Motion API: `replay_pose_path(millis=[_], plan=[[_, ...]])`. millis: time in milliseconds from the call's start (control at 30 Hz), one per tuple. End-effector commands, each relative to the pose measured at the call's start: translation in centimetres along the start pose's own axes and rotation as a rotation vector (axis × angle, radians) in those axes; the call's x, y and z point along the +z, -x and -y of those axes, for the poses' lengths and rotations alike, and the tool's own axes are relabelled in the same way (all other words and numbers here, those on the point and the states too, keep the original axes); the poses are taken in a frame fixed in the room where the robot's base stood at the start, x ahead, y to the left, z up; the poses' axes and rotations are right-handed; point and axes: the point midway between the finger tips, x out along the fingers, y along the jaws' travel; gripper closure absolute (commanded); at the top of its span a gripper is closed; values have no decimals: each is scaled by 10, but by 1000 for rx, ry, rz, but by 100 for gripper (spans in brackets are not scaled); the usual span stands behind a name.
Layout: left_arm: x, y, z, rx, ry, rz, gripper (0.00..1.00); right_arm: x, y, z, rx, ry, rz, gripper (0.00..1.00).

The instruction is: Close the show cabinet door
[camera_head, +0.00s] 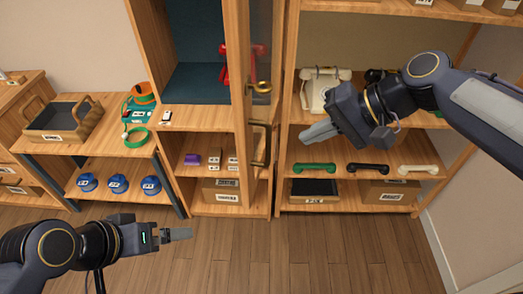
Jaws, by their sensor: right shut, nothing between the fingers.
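The show cabinet (190,117) stands in the middle, with a dark teal interior and a red phone (224,65) inside. Its wood-framed glass door (239,60) stands open, swung out toward me and seen at a steep angle. A brass knob (262,87) is on the door, and a dark bar handle (260,145) shows below it. My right gripper (318,132) is shut and empty, to the right of the door and apart from it. My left gripper (180,234) is low at the left, over the floor, away from the cabinet; its finger gap is hidden.
Right shelves hold a cream phone (318,88), a green handset (314,168) and other handsets. The wooden floor (290,255) in front is clear.

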Motion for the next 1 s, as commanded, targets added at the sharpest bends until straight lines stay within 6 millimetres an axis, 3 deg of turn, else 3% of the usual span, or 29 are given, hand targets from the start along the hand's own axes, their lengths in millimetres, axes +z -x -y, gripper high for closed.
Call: replay_pose_path(millis=[400, 633, 1000], plan=[[-2, 5, -2, 0, 0, 0, 2, 2, -88, 0, 3, 2, 6, 100], [-7, 14, -6, 0, 0, 0, 2, 1, -107, 23, 3, 4, 1, 100], [-7, 14, -6, 0, 0, 0, 2, 0, -113, 26, 3, 2, -2, 100]])
